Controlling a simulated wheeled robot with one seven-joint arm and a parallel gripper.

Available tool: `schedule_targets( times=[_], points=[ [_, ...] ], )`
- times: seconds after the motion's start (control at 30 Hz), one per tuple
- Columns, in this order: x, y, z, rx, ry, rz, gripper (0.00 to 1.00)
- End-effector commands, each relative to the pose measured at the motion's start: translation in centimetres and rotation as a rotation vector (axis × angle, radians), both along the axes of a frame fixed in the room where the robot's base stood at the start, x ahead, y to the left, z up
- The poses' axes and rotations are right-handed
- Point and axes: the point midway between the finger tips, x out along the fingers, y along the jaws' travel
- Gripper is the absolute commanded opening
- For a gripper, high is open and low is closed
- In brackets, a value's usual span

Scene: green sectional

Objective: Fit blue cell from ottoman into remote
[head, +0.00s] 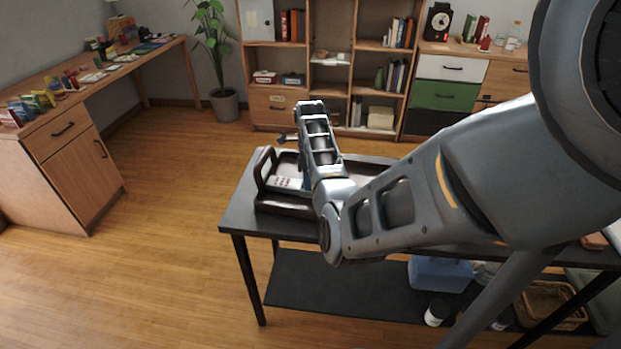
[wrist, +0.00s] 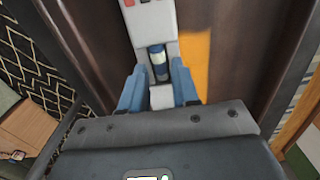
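The pale grey remote (wrist: 150,28) lies in a dark brown tray (wrist: 95,35), and it also shows in the head view (head: 284,182). The blue cell (wrist: 157,56), dark blue with a pale band, is at the remote's open slot between my fingertips. I cannot tell whether it is fully seated. My gripper (wrist: 157,67) has its blue fingers apart, one on each side of the slot, with gaps beside the cell. In the head view my arm hides the fingertips. I cannot identify the ottoman.
The tray (head: 284,208) stands on a black table (head: 238,214) with a lower shelf holding a blue container (head: 440,273). An orange patch (wrist: 196,58) lies right of the remote. A desk (head: 75,165) stands left and shelves (head: 330,75) behind. The floor between is clear.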

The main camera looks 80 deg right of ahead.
Motion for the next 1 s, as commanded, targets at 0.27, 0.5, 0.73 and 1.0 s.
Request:
schedule_targets(
  times=[0.27, 0.5, 0.73, 1.0],
  points=[
    [0.0, 0.0, 0.0, 0.000, 0.000, 0.000, 0.46],
    [0.1, -0.1, 0.8, -0.002, -0.001, 0.000, 0.46],
    [0.1, -0.1, 4.5, -0.004, -0.003, -0.001, 0.46],
    [0.1, 0.0, 7.5, -0.001, -0.001, 0.000, 0.46]
  ],
)
